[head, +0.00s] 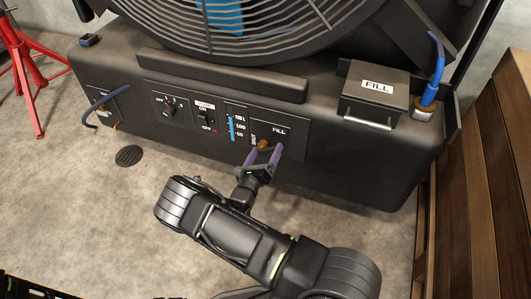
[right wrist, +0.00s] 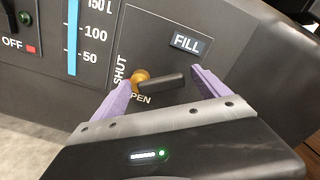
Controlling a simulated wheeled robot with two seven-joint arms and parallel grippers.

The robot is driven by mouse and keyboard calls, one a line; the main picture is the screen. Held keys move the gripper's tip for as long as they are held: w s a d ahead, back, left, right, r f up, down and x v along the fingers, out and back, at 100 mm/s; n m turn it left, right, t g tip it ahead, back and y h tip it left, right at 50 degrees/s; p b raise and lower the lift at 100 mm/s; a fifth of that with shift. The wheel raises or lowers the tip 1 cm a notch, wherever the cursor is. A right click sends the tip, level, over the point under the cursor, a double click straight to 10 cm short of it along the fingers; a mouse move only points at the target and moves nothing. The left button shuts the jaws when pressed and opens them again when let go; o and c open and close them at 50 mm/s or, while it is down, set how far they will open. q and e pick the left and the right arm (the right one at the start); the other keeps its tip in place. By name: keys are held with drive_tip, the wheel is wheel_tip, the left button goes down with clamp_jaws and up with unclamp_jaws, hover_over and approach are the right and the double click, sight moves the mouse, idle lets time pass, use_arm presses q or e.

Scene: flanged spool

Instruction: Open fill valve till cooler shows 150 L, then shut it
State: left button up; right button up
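The fill valve (head: 263,144) is on the cooler's front panel under a FILL label. In the right wrist view it has an orange hub (right wrist: 139,79) and a dark lever (right wrist: 164,82) pointing right. SHUT is printed left of the hub and OPEN below it, partly covered by a finger. The level gauge (head: 231,128) shows a blue column reaching about the 150 L mark; in the right wrist view the gauge (right wrist: 74,38) runs off the top edge. My right gripper (head: 263,156) is open, its purple fingers either side of the valve; I cannot tell whether they touch it. My left gripper is not in view.
The black cooler body (head: 330,165) has a fan grille above. A FILL box (head: 375,92) with a handle and a blue hose (head: 437,65) are at its right. Wooden slats (head: 490,180) stand at the right. A red stand (head: 28,80) is at left.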

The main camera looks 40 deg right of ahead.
clamp_jaws()
idle(0.8)
